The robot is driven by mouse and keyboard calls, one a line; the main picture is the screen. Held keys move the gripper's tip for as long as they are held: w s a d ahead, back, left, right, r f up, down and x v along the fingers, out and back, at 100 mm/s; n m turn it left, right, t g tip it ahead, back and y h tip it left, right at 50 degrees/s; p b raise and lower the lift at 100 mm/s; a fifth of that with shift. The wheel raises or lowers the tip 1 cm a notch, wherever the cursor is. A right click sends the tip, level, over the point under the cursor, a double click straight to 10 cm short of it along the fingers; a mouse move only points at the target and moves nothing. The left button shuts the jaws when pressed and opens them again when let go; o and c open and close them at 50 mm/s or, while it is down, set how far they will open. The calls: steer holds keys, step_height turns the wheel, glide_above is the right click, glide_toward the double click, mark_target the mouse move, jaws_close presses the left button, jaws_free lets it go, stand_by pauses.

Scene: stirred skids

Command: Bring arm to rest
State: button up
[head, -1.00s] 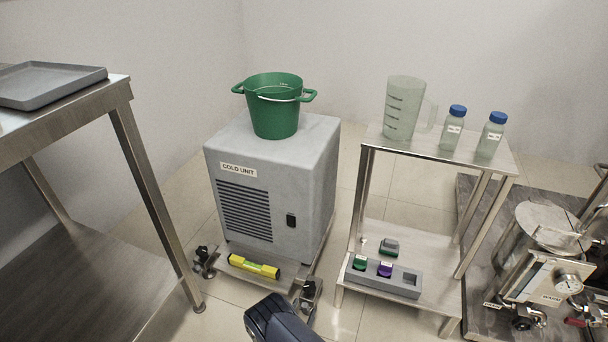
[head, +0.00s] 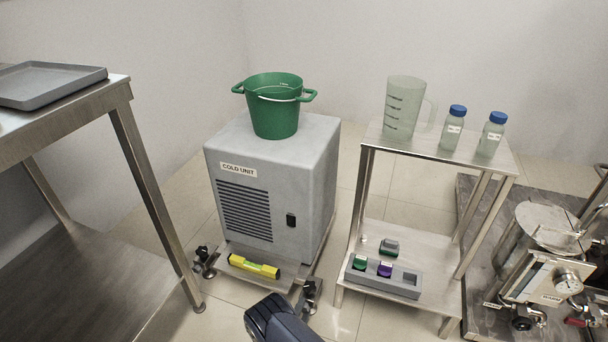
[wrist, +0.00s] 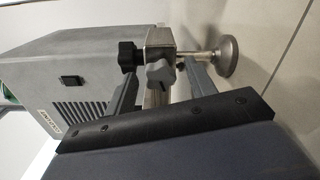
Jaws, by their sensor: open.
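My gripper (wrist: 160,75) shows in the wrist view with its two grey fingers apart and nothing gripped between them. A metal foot assembly with a black knob (wrist: 131,54) and a round foot pad (wrist: 228,57) lies in line with the gap between the fingers. I cannot tell how far the fingertips are from it. In the head view, a dark part of my arm (head: 278,320) shows at the bottom edge, by the front right foot of the cold unit's skid. The fingertips are not clear there.
The grey cold unit (head: 270,190) bears a green bucket (head: 274,112). A yellow level (head: 253,266) lies on its skid front. A steel table (head: 122,92) stands left, a shelf stand (head: 440,150) right, and a metal vessel (head: 535,240) far right. Some floor is clear between.

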steer(key=shift+m, duration=1)
steer(key=shift+d, duration=0.1)
